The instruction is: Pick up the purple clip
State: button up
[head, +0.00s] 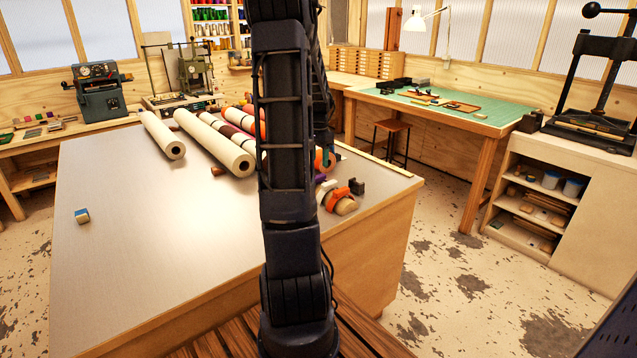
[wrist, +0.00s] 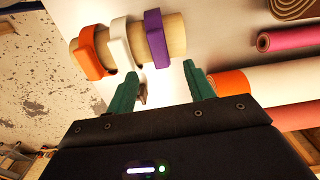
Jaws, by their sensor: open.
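The purple clip (wrist: 158,38) sits around a short tan roll (wrist: 176,33), at its right part in the wrist view. A white clip (wrist: 119,45) and an orange clip (wrist: 91,52) are around the same roll, to its left. My gripper (wrist: 162,86) is open, with its two green fingers apart and nothing held between them. The purple clip lies beyond the fingertips, apart from them. In the head view the orange clip (head: 336,198) shows on the table to the right of my arm, which hides most of the gripper.
Larger rolls in pink (wrist: 285,38), orange and cream (wrist: 270,80) lie to the right in the wrist view. Long cream rolls (head: 215,143) lie along the table (head: 165,225). A small blue-and-tan block (head: 82,216) stands at the left. The table's front left is clear.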

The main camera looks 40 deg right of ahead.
jog(key=shift+s+a+f, duration=0.1)
jog(key=shift+f, duration=1.7)
jog(key=shift+a+f, duration=0.1)
jog(key=shift+f, duration=1.65)
jog(key=c, duration=1.1)
